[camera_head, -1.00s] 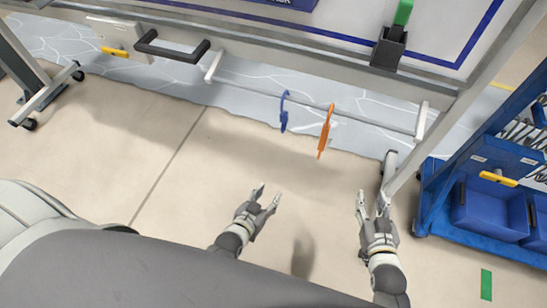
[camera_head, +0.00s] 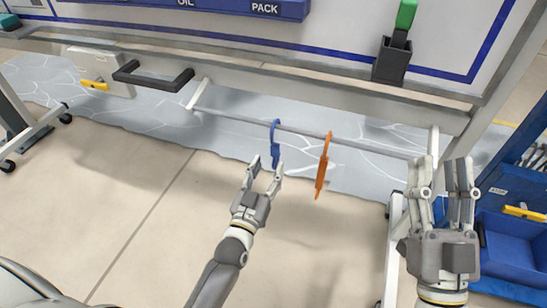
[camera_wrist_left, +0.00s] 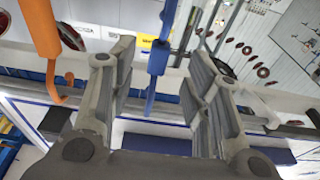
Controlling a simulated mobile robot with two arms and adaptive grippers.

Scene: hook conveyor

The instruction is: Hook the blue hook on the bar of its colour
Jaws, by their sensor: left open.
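The blue hook (camera_head: 275,145) hangs from a thin grey bar (camera_head: 232,118) in the head view. My left gripper (camera_head: 265,175) is open just below and in front of it, with its fingertips near the hook's lower end. In the left wrist view, the blue hook (camera_wrist_left: 158,62) shows between the two spread fingers of the left gripper (camera_wrist_left: 155,85); I cannot tell whether either finger touches it. An orange hook (camera_head: 322,165) hangs on the same bar to the right, and at the left of the wrist view (camera_wrist_left: 42,30). My right gripper (camera_head: 442,172) is open and empty at the right.
A black holder (camera_head: 391,62) with a green-handled item (camera_head: 405,15) is on the board. Blue bins (camera_head: 510,250) stand at the right. The floor before the bar is clear.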

